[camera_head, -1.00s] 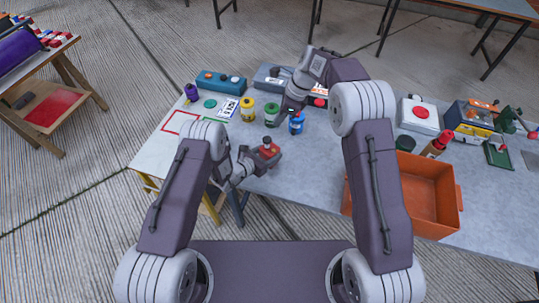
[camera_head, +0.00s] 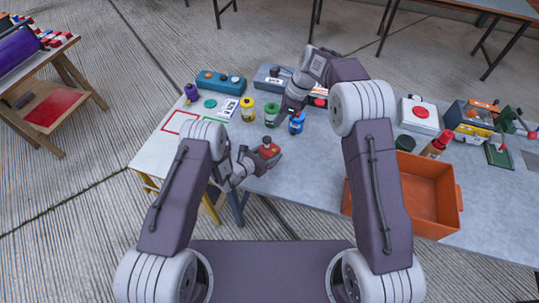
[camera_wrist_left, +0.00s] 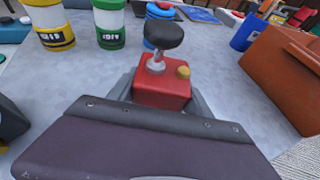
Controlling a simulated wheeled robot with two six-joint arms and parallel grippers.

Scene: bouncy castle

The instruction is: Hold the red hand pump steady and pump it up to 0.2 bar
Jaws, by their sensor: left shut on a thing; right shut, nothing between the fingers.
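The red hand pump (camera_head: 269,151) is at the table's near edge, left of centre. In the left wrist view it is a red block (camera_wrist_left: 162,92) with a yellow knob (camera_wrist_left: 184,72) and a black handle (camera_wrist_left: 163,35) raised on a short silver stem. My left gripper (camera_head: 262,158) is shut on the red body, a finger along each side; its tips are partly hidden. My right gripper (camera_head: 286,112) is shut and empty, beyond the pump, close to the green and blue canisters. It is apart from the pump handle. I can make out no pressure reading.
Yellow (camera_head: 247,110), green (camera_head: 271,115) and blue (camera_head: 297,123) canisters stand behind the pump. An orange bin (camera_head: 433,195) is at the right. A teal box (camera_head: 221,82) stands at the back left. Clear table lies between the pump and the bin.

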